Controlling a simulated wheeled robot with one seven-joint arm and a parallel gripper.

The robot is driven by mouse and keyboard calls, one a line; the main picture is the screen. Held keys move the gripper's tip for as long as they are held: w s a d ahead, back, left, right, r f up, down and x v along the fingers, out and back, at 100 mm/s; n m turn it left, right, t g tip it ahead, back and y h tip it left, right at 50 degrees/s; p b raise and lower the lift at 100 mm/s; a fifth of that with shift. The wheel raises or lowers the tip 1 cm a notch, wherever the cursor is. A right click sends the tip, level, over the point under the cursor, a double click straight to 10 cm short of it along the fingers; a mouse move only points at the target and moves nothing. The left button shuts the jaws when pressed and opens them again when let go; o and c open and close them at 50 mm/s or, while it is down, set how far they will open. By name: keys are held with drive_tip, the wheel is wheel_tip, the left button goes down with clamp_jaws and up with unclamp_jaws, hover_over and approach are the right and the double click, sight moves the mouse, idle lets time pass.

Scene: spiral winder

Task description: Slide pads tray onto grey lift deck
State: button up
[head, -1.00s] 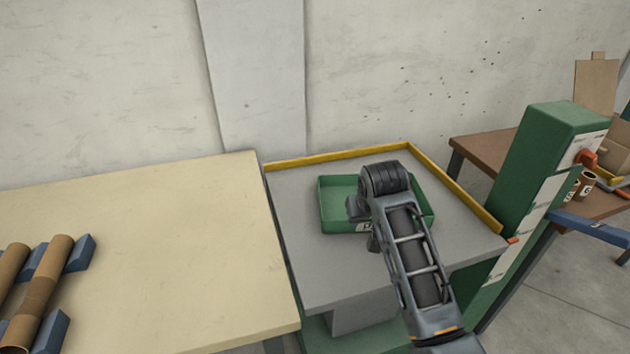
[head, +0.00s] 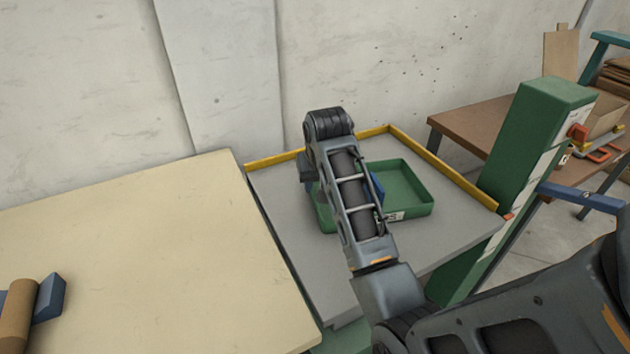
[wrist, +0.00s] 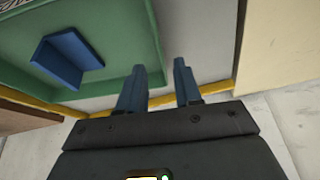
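The green tray (head: 408,172) sits on the grey lift deck (head: 440,235), with a partly legible label on its front wall. A blue piece stands inside it and shows in the wrist view (wrist: 68,60). My arm covers the tray's left part in the head view, and my fingers are hidden there. In the wrist view my gripper (wrist: 162,80) has its two blue fingers apart with nothing between them. I cannot tell whether the left finger touches the tray.
Yellow rails (head: 440,165) edge the deck's back and right sides. A beige table (head: 140,250) adjoins it at left, with a brown tube (head: 20,310) in a blue cradle. A green column (head: 535,130) stands at right, before a brown table (head: 475,130).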

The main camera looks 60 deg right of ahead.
drive_tip(key=shift+x, duration=3.85)
clamp_jaws()
